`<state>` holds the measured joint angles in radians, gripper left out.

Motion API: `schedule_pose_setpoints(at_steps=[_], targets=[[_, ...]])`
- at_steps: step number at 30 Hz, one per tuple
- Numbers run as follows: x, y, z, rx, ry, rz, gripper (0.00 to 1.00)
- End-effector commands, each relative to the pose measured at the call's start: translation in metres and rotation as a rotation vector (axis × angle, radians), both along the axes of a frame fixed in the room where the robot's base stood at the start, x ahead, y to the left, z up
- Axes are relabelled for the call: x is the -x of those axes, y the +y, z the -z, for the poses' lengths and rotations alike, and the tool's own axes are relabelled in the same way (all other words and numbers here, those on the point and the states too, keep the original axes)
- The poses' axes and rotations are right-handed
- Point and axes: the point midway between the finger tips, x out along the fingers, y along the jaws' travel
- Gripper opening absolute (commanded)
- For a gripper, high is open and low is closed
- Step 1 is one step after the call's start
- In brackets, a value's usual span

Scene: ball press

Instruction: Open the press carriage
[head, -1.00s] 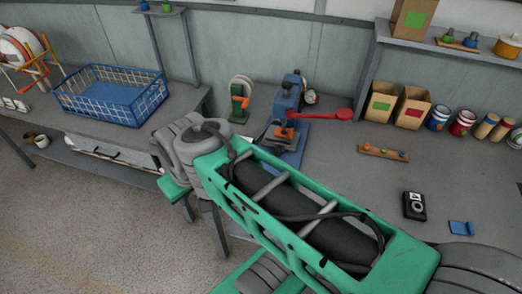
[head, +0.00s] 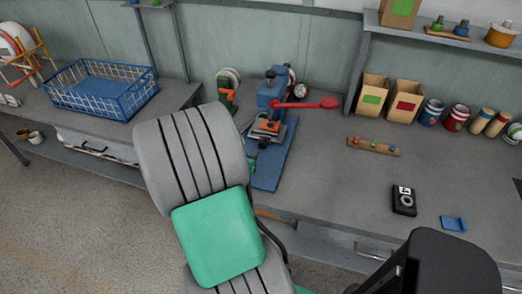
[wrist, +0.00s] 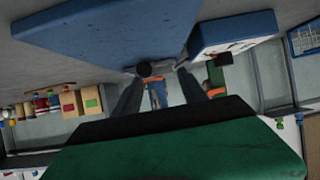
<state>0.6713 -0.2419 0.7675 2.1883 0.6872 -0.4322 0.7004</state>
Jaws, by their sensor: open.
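The blue press (head: 271,95) stands on the bench in the head view, with a red lever (head: 305,104) pointing right. Its carriage, with an orange part (head: 266,127) and a dark knob (head: 263,143), sits low at the front above a blue base plate (head: 273,165). In the wrist view the scene is upside down; the blue base plate (wrist: 120,35) fills the top. My gripper (wrist: 160,84) is open, its two dark fingers spread apart. The dark knob (wrist: 145,69) shows near the fingertips; contact cannot be told. My arm hides the gripper in the head view.
A blue wire basket (head: 105,98) stands on the left bench. A green and orange tool (head: 227,92) stands just left of the press. A wooden strip with knobs (head: 373,146), a black device (head: 404,200) and a small blue piece (head: 453,223) lie to the right.

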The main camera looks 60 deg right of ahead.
Motion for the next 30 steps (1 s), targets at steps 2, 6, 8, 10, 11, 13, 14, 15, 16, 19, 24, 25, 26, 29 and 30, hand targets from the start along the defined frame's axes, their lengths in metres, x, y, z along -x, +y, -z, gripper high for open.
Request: schedule_pose_setpoints(at_steps=[2, 6, 8, 10, 11, 13, 14, 15, 16, 19, 24, 25, 26, 29, 30], targets=[[0.024, -0.015, 0.01, 0.057, -0.012, 0.035, 0.49], [0.03, -0.028, 0.011, 0.089, -0.024, 0.043, 0.49], [0.029, -0.037, 0.014, 0.088, -0.024, 0.045, 0.49], [0.028, -0.049, 0.02, 0.087, -0.024, 0.045, 0.49], [0.026, -0.055, 0.022, 0.088, -0.023, 0.044, 0.49], [0.025, -0.067, 0.028, 0.088, -0.023, 0.044, 0.49], [0.024, -0.072, 0.029, 0.087, -0.025, 0.044, 0.49], [0.022, -0.077, 0.031, 0.087, -0.024, 0.043, 0.49], [0.021, -0.081, 0.033, 0.087, -0.023, 0.042, 0.49], [0.02, -0.089, 0.037, 0.088, -0.024, 0.041, 0.49], [0.018, -0.091, 0.037, 0.089, -0.025, 0.039, 0.49], [0.019, -0.091, 0.037, 0.089, -0.025, 0.039, 0.49], [0.019, -0.091, 0.037, 0.089, -0.025, 0.039, 0.49], [0.018, -0.091, 0.037, 0.088, -0.025, 0.039, 0.44], [0.018, -0.091, 0.037, 0.088, -0.025, 0.039, 0.4]])
